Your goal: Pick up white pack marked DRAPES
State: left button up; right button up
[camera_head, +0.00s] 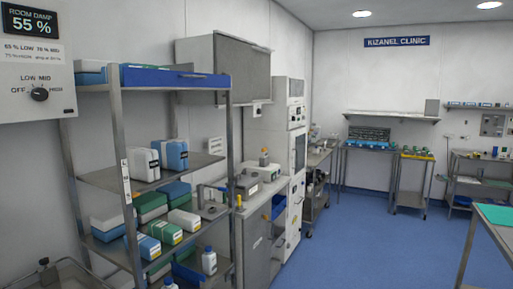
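A metal shelf rack (118,135) stands on the left with packs on several levels. A white pack (143,164) sits on the middle shelf, beside a blue and white pack (172,155). A smaller white pack (184,219) lies on the shelf below, among blue and green packs. The print on all packs is too small to read, so I cannot tell which one is marked DRAPES. Neither of my grippers is in view.
A blue tray (180,78) lies on the top shelf. White bottles (209,261) stand low at the rack's front. A grey cabinet (258,250) adjoins the rack. A green-topped table (496,217) is at the right edge. The blue floor (375,245) between is clear.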

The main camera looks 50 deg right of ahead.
aim_at(190, 222)
jog(key=z, duration=1.3)
jog(key=i+l+u, duration=0.25)
jog(key=i, duration=0.35)
jog(key=i+l+u, duration=0.25)
jog(key=i, duration=0.3)
jog(key=i+l+u, duration=0.25)
jog(key=i, duration=0.3)
jog(key=l, duration=0.15)
